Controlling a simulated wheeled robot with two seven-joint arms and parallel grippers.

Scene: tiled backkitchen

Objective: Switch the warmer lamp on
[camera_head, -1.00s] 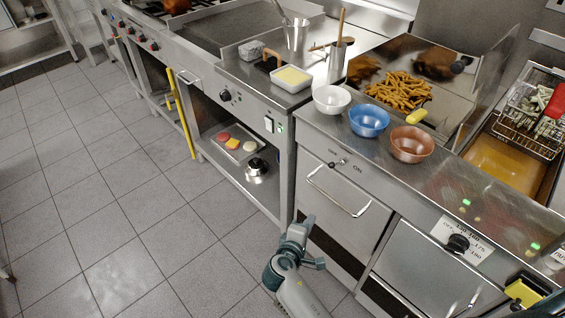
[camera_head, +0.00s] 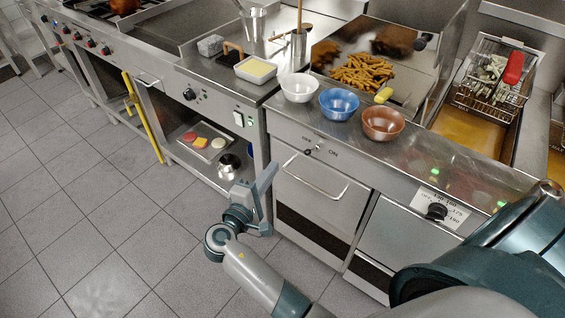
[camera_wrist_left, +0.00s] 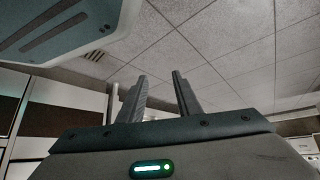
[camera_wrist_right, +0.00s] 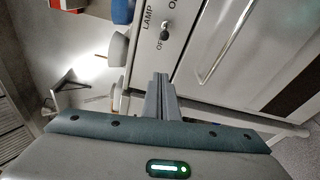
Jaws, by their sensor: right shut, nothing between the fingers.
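The warmer lamp switch (camera_head: 318,148) is a small lever on the steel counter front, between the words OFF and ON. The lever (camera_wrist_right: 165,34) shows in the right wrist view next to the words LAMP, OFF and ON, tipped toward the OFF side. My right gripper (camera_head: 271,170) is shut and empty, below and left of the switch, apart from it. In the right wrist view its fingertips (camera_wrist_right: 161,75) point toward the switch with a gap between. My left gripper (camera_wrist_left: 160,80) shows only in its wrist view, open and empty, pointing toward the ceiling. The lamp itself cannot be made out.
Below the switch is a drawer with a bar handle (camera_head: 313,188). White (camera_head: 298,88), blue (camera_head: 339,103) and brown (camera_head: 383,124) bowls stand on the counter edge above. A black knob (camera_head: 436,212) is farther right. The tiled floor (camera_head: 90,210) at left is clear.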

